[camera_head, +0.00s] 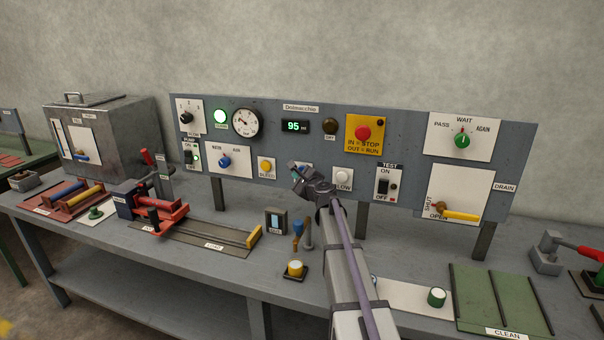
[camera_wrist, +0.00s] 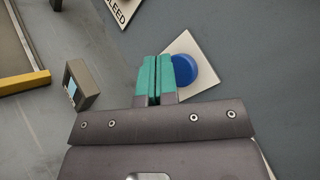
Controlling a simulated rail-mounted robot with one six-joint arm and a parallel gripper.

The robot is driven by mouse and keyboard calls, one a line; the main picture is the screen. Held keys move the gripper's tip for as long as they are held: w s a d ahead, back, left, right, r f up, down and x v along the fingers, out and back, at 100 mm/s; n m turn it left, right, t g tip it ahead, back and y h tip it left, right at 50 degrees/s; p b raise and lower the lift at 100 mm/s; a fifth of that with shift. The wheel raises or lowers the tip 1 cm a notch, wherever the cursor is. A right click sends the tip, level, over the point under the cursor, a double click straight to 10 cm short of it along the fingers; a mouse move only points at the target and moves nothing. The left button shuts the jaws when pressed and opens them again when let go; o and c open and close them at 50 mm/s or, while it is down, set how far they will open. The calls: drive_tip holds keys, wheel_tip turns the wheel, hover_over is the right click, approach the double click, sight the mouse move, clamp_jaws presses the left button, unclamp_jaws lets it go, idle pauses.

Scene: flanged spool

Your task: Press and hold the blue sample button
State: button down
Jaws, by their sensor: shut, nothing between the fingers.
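The blue sample button (camera_wrist: 186,69) is a round blue cap on a white square plate (camera_wrist: 192,45) on the grey panel. In the wrist view it sits just to the right of my fingertips, and its left edge is partly covered by them. My gripper (camera_wrist: 158,64) has teal fingers pressed together, with nothing between them. In the head view my gripper (camera_head: 293,167) is in front of the panel's lower middle and hides most of the button's plate. I cannot tell whether the fingertips touch the button.
A yellow button (camera_head: 265,164) is left of my gripper and a white button (camera_head: 342,177) is right of it. A red stop button (camera_head: 363,133) is above. On the bench below stand a small grey box (camera_head: 276,221) and a yellow-topped button (camera_head: 295,268).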

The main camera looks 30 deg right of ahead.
drive_tip(key=s+a, duration=0.3)
drive_tip(key=shift+s+a, duration=0.25)
drive_tip(key=shift+s, duration=0.05)
idle(0.4)
idle(0.5)
drive_tip(key=s+a+f+n+g+y+p, duration=0.15)
drive_tip(key=s+a+f+n+g, duration=0.3)
drive_tip(key=s+a+n, duration=0.55)
drive_tip(key=s+a+f+n+g+y, duration=0.35)
drive_tip(key=s+a+n+g, duration=0.35)
drive_tip(key=a, duration=0.5)
drive_tip(key=s+f+n+g+h, duration=0.2)
drive_tip(key=s+n, duration=0.2)
drive_tip(key=s, duration=0.4)
drive_tip(key=s+f+n+g+h+p, duration=0.1)
drive_tip(key=s+f+n+g+h, duration=0.2)
drive_tip(key=s, duration=0.6)
drive_tip(key=shift+s+n+g, duration=0.2)
drive_tip(key=shift+n+g, duration=0.15)
drive_tip(key=shift+n, duration=0.65)
